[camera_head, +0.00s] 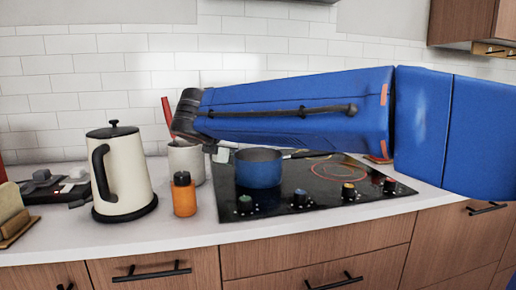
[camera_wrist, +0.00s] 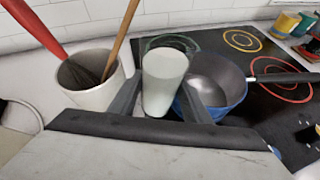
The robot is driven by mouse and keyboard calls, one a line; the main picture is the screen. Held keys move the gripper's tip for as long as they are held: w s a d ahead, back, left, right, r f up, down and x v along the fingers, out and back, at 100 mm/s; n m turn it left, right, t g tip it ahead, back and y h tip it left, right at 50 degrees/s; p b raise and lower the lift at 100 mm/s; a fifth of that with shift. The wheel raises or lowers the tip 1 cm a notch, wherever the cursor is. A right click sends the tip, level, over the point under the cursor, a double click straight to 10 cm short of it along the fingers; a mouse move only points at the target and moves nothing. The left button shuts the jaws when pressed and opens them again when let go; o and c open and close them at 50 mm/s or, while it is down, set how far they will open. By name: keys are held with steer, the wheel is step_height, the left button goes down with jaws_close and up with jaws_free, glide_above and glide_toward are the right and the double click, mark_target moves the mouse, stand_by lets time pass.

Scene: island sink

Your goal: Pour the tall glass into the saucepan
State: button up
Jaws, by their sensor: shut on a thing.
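The tall glass (camera_wrist: 163,82) is pale and whitish and sits between the two fingers of my gripper (camera_wrist: 158,100) in the wrist view. My gripper is shut on it. In the head view only a small pale part of the glass (camera_head: 222,155) shows below the end of my arm. The blue saucepan (camera_head: 258,169) stands on the left part of the cooktop, with its dark handle pointing right. In the wrist view the saucepan (camera_wrist: 232,80) is just right of the glass, partly hidden by a finger; its inside looks grey. I cannot tell whether the glass touches it.
A white crock (camera_wrist: 95,92) with a red-handled whisk and a wooden utensil stands left of the glass. An orange bottle (camera_head: 184,196) and a cream kettle (camera_head: 121,175) stand further left. The black cooktop (camera_head: 327,178) has free room right of the saucepan.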

steer(key=shift+w+d+r+m+g+y, duration=0.15)
steer(key=shift+d+r+m+g+y, duration=0.1)
steer(key=shift+r+m+g+y, duration=0.15)
steer(key=shift+w+d+r+m+g+y, duration=0.2)
steer(key=shift+r+g, duration=0.1)
steer(key=shift+r, duration=0.2)
steer(key=shift+w+d+f+m+g+y, duration=0.1)
steer(key=shift+d+f+m+g+y, duration=0.1)
steer(key=shift+f+m+g+y, duration=0.15)
steer(key=shift+w+d+r+m+g+y, duration=0.25)
steer(key=shift+d+r+m+g+y, duration=0.1)
steer(key=shift+r+g+y, duration=0.15)
steer(key=shift+f+m+g+y+p, duration=0.3)
steer(key=shift+m+g+y, duration=0.15)
steer(key=shift+y, duration=0.1)
steer(key=shift+s+a+r+m+g+y+p, duration=0.15)
steer(key=shift+r+m+g+y+p, duration=0.2)
steer(key=shift+r+y, duration=0.2)
steer(key=shift+f+m+g+y+p, duration=0.4)
steer(key=shift+m+g+y+p, duration=0.35)
steer(key=shift+y, duration=0.3)
stand_by(1.3)
steer(key=shift+w+d+r+m+g+y+p, duration=0.35)
steer(key=shift+w+d+r+y, duration=0.25)
steer(key=shift+d, duration=0.1)
stand_by(0.7)
steer(key=shift+f+m+y, duration=0.25)
steer(key=shift+m+y, duration=0.15)
steer(key=shift+y, duration=0.1)
stand_by(0.6)
